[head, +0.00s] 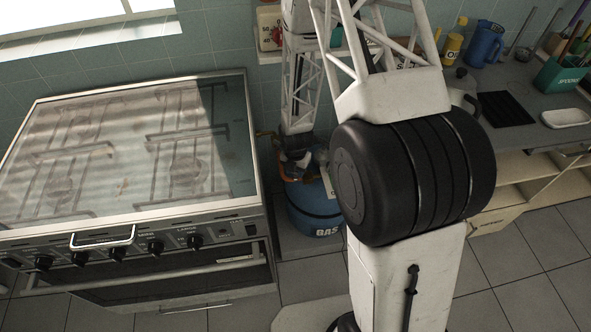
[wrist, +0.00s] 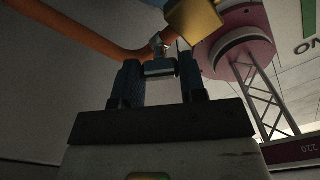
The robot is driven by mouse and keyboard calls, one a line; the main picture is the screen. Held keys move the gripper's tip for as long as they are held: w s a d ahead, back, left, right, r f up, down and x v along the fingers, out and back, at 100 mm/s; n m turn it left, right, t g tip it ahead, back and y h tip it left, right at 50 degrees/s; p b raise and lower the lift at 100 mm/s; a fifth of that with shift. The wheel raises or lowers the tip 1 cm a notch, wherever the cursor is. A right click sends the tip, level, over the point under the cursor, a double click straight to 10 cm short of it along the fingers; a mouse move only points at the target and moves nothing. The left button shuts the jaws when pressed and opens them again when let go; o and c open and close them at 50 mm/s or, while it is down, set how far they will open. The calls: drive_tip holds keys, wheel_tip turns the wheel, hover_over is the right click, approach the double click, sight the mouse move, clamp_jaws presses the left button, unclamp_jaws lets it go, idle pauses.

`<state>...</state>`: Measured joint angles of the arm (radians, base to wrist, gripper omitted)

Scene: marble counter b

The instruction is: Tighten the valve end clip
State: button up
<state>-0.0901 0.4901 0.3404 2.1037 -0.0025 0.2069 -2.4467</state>
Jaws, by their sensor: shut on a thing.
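In the wrist view, my gripper (wrist: 158,72) has its two dark blue fingers on either side of a small metal clip (wrist: 160,66) and is shut on it. The clip sits at the end of the orange hose (wrist: 88,38), beside a brass-yellow valve part (wrist: 194,17). In the head view, my gripper is low at the top of the blue gas bottle (head: 316,212), between the stove and my arm. The clip is too small and covered to make out there. How tight the clip is cannot be told.
A glass-lidded stove (head: 130,160) stands close on the left of the bottle. My large black arm joint blocks the view to its right. A counter (head: 530,118) with a blue jug (head: 484,45), a green holder (head: 561,74) and a white dish (head: 567,118) lies at right.

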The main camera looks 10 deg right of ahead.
drive_tip(key=shift+m, duration=0.3)
